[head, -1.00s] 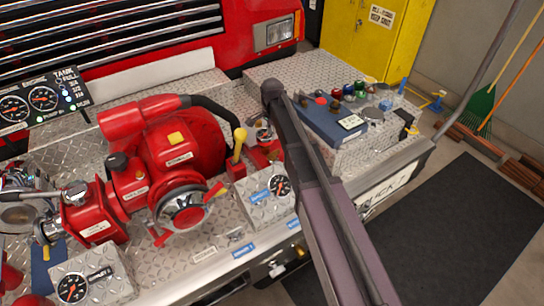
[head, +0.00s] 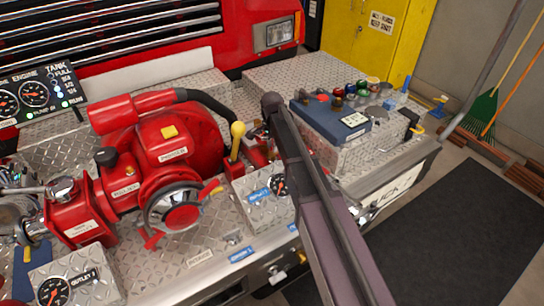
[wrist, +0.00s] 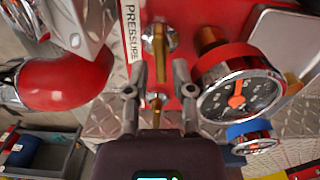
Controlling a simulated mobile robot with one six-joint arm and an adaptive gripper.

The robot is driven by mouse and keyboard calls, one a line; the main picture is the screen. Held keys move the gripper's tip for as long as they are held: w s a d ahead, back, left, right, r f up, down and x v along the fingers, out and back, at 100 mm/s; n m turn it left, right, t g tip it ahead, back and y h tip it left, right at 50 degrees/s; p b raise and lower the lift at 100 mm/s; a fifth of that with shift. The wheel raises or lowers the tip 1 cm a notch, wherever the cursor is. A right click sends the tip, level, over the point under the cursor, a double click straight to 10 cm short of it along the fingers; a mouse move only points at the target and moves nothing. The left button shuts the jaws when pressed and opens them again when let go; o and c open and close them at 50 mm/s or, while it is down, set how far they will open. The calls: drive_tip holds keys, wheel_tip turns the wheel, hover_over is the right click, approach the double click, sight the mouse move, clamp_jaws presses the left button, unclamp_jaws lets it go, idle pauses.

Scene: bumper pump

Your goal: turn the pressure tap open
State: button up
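The pressure tap (wrist: 160,48) is a brass lever on a chrome fitting, set on a red panel beside a white "PRESSURE" label (wrist: 132,30) in the wrist view. My gripper (wrist: 160,70) is open. Its two grey fingers stand apart, one on each side of the lever's lower part in the picture, with gaps visible. I cannot tell whether either finger touches the lever. A smaller brass piece (wrist: 157,103) shows between the fingers, nearer my palm. In the head view my own arm hides the tap and the gripper.
A round gauge (wrist: 238,92) with a red collar sits close right of my fingers, with a blue-ringed fitting (wrist: 252,134) below it. A red rounded part (wrist: 66,82) lies to the left. In the head view, the red pump (head: 165,150) and yellow-knobbed lever (head: 237,130) stand left of my arm.

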sight(273, 154)
drive_tip(key=shift+f+b, duration=1.35)
drive_tip(key=shift+f, duration=0.3)
clamp_jaws()
